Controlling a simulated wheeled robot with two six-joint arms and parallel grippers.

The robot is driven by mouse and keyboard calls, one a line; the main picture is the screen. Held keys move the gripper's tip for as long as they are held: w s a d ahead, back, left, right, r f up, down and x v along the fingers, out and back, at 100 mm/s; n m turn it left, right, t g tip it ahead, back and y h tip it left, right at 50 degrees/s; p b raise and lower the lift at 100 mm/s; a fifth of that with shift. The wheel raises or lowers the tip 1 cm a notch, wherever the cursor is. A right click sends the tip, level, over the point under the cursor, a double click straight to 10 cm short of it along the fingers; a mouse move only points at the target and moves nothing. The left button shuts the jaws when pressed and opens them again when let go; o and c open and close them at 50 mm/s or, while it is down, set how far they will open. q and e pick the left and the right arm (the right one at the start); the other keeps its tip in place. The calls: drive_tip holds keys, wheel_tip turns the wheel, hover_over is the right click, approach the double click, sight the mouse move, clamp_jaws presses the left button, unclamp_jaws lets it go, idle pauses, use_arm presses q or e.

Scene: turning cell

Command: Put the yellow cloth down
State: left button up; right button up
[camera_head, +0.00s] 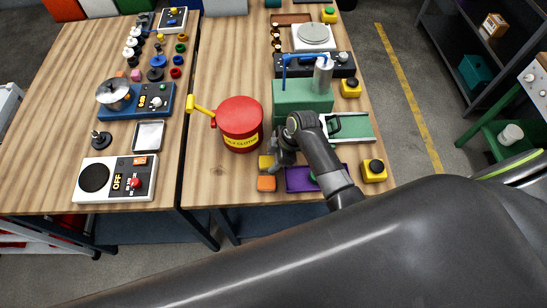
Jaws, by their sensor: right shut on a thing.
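My right gripper (278,158) is low over the front of the right-hand table, pointing down, shut on the yellow cloth (265,162). The cloth shows as a small yellow patch at the fingertips, partly covered by the gripper. I cannot tell whether it touches the tabletop. An orange folded piece (266,184) lies just in front of it, near the table's front edge. My left gripper is not in view.
A red bin (240,120) with a yellow label stands just left of the gripper. A purple tray (299,179) lies to the right, partly behind my arm. A green machine (300,100) stands behind. Bare wood (212,165) lies to the left.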

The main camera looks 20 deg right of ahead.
drive_tip(key=shift+f, duration=0.2)
drive_tip(key=o, duration=0.6)
drive_tip(key=shift+r, duration=0.25)
drive_tip(key=b+v, duration=0.2)
drive_tip(key=v, duration=1)
drive_tip(key=shift+s+d, duration=0.1)
